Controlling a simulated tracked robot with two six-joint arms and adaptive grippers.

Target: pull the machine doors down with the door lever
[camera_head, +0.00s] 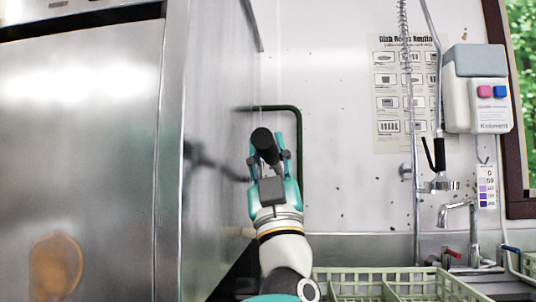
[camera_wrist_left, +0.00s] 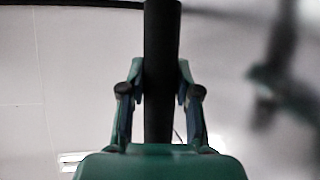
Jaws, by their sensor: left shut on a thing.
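The steel machine (camera_head: 80,130) fills the left of the head view, with its front door panel below a dark gap under the top housing. Its lower edge is out of the frame. My left gripper (camera_head: 275,155) is beside the machine's right side, shut on the black grip of the door lever (camera_head: 264,144). In the left wrist view the black bar (camera_wrist_left: 161,60) runs upright between both fingers of the left gripper (camera_wrist_left: 155,95). A dark green tube (camera_head: 300,135) shows behind the gripper; I cannot tell how it joins the grip. My right gripper is not in view.
A pale green dish rack (camera_head: 385,284) stands at the lower right by a tap (camera_head: 473,225). A spray hose (camera_head: 406,90), a dispenser box (camera_head: 477,90) and a poster (camera_head: 388,105) are on the back wall.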

